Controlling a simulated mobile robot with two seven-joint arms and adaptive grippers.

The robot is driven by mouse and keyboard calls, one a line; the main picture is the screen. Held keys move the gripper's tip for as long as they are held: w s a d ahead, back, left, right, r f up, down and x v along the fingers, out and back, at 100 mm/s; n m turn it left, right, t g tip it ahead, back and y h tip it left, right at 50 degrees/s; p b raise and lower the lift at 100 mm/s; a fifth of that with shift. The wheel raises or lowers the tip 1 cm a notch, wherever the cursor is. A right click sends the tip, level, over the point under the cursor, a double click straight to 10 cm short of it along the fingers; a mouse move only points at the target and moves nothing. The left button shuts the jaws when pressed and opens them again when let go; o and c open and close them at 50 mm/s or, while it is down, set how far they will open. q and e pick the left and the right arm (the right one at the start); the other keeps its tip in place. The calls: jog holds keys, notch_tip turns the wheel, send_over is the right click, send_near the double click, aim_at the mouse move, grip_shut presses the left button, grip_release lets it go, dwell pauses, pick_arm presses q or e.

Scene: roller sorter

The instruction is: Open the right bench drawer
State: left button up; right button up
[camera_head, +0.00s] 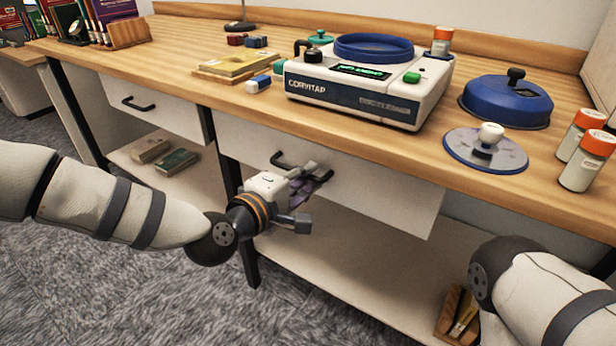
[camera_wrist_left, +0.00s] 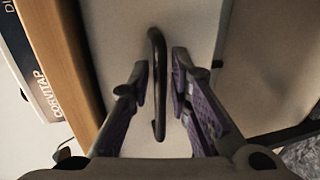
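The right bench drawer (camera_head: 385,195) is a plain pale front under the worktop; it looks closed. Its dark bar handle (camera_head: 288,162) is partly covered by my left gripper (camera_head: 318,178). In the left wrist view the handle (camera_wrist_left: 157,85) runs lengthwise between the fingers of my left gripper (camera_wrist_left: 161,82). One purple-padded finger is on each side of the bar, with small gaps showing, so the gripper is open around it and not clamped. My right arm shows at the lower right, but its gripper is out of view.
The left drawer (camera_head: 165,112) is closed. On the worktop (camera_head: 180,55) stand a white device (camera_head: 350,95), a blue lid (camera_head: 505,100), a disc with a white knob (camera_head: 487,152) and orange-capped jars (camera_head: 587,160). A lower shelf (camera_head: 340,265) holds a wooden box (camera_head: 458,318). A dark table leg stands near my left wrist.

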pick_arm(q)
jog(key=shift+w+d, duration=0.25)
jog(key=shift+w, duration=0.15)
jog(key=shift+f, duration=0.1)
grip_shut()
